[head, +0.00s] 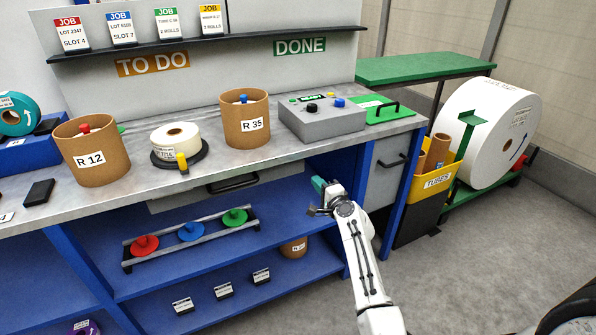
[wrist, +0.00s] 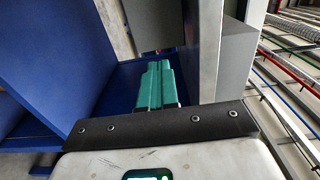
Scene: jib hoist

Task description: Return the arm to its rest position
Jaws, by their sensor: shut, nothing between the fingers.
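My gripper (head: 319,187) is at the end of my white arm, in front of the workbench, below the bench top (head: 300,150) and left of the grey drawer unit (head: 385,185). In the wrist view my gripper (wrist: 158,66) shows its two green fingers pressed together with nothing between them. A blue panel (wrist: 60,70) of the bench stands to the left of the fingers, and grey surfaces are close on the right. I cannot tell whether the fingers touch the bench.
The blue shelf (head: 280,255) holds a rack (head: 190,235) with red, blue and green hubs, left of my gripper. A yellow tube bin (head: 438,185) and a large white roll (head: 490,130) stand at the right. The grey floor (head: 470,270) at the front right is mostly clear.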

